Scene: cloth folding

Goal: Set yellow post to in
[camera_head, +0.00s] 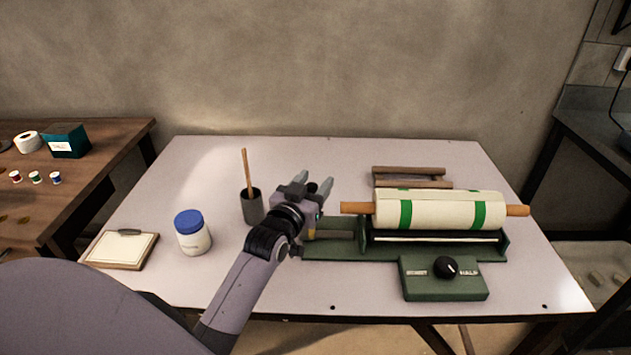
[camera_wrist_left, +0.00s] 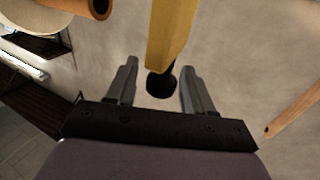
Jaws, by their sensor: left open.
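The yellow post (camera_wrist_left: 172,40) shows large at the top of the left wrist view, with a dark round end (camera_wrist_left: 160,84). In the head view only a small yellow patch (camera_head: 311,234) shows beside my left gripper (camera_head: 315,184), at the left end of the green machine (camera_head: 335,250); the gripper hides the rest. My left gripper is open, and its fingers (camera_wrist_left: 158,75) lie either side of the post's dark end in the wrist view, with gaps on both sides. Whether the post is in or out cannot be told. My right gripper is not in view.
A cloth roll with green bands (camera_head: 440,210) lies on the machine, with a control box and black knob (camera_head: 446,267) in front. A wooden rack (camera_head: 410,172) lies behind.

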